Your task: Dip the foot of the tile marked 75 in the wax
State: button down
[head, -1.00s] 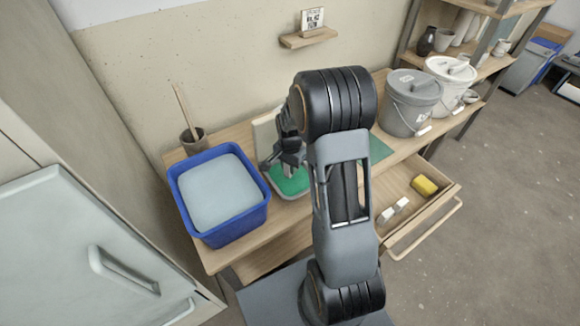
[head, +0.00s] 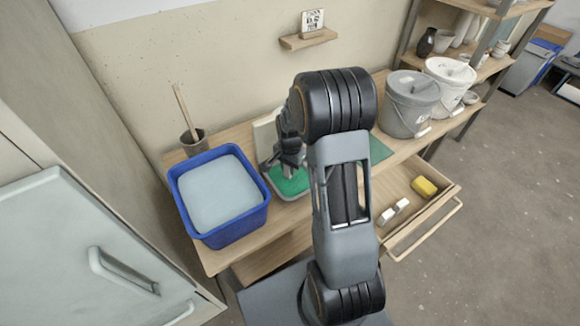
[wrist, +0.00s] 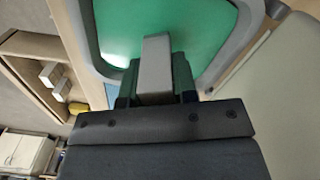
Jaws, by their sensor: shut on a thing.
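My gripper (wrist: 154,80) is shut on a plain grey tile (wrist: 154,62), seen between its fingers in the wrist view. No number shows on the face I see. The tile's far end is over the green wax in a pale-rimmed pan (wrist: 88,30). In the head view my gripper (head: 289,160) is low over the pan (head: 297,197), and the green wax (head: 293,185) shows in front of it. My arm hides part of the pan. I cannot tell whether the tile's foot touches the wax.
A blue tub (head: 236,232) of pale liquid stands left of the pan, with a cup of sticks (head: 194,142) behind it. An open drawer (head: 441,199) holds white blocks (head: 393,211) and a yellow sponge (head: 424,187). Grey (head: 408,103) and white buckets (head: 452,78) stand right.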

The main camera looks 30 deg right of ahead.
jog(key=shift+r, duration=0.15)
dwell(0.4)
jog(key=shift+r+p, duration=1.7)
jog(key=shift+r, duration=0.4)
